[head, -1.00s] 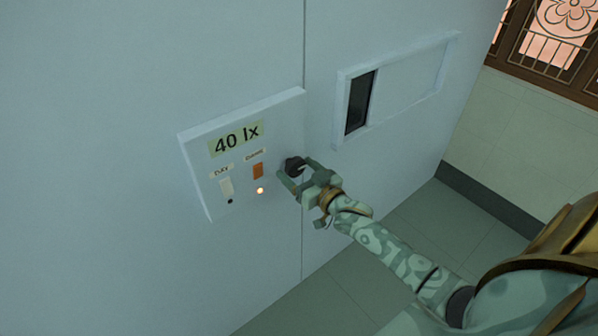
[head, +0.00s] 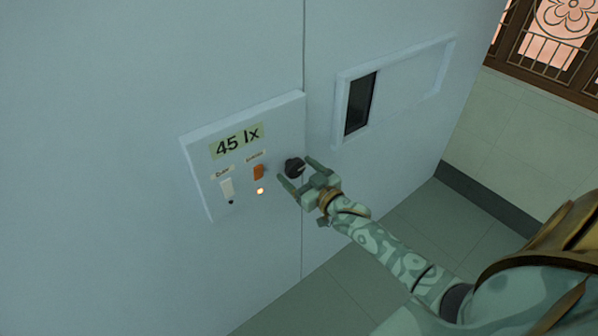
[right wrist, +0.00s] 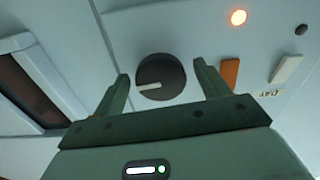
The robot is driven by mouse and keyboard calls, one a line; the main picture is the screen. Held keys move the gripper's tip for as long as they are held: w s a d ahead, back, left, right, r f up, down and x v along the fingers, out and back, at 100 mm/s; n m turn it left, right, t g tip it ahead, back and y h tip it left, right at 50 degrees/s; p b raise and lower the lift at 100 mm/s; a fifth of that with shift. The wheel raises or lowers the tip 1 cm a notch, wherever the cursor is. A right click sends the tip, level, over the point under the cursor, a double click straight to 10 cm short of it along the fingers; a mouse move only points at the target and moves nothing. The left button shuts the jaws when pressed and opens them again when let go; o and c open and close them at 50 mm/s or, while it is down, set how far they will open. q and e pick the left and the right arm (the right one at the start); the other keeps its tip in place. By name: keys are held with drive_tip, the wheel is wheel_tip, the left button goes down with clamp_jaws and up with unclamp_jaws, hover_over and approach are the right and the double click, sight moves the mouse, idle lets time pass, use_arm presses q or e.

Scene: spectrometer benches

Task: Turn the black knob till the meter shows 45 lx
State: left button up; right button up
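The black knob (head: 294,168) sits at the right of the white panel (head: 195,160) on the wall. In the right wrist view the knob (right wrist: 161,76) shows a pale pointer line. The meter (head: 237,141) at the panel's top reads 45 lx. My right gripper (head: 297,173) is open, its fingers on either side of the knob with gaps between them and it. In the right wrist view the fingers (right wrist: 160,75) also stand apart from the knob. My left gripper is not in view.
Left of the knob are an orange switch (head: 258,172) with a lit lamp (head: 260,191) below it, and a white switch (head: 227,188) with a dark lamp (head: 230,202). A framed window with a dark opening (head: 360,103) is to the upper right.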

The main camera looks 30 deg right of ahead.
drive_tip(key=s+d+p, duration=0.1)
drive_tip(key=s+p, duration=0.1)
drive_tip(key=s, duration=1.4)
drive_tip(key=shift+s+d+p, duration=0.15)
drive_tip(key=shift+p, duration=0.15)
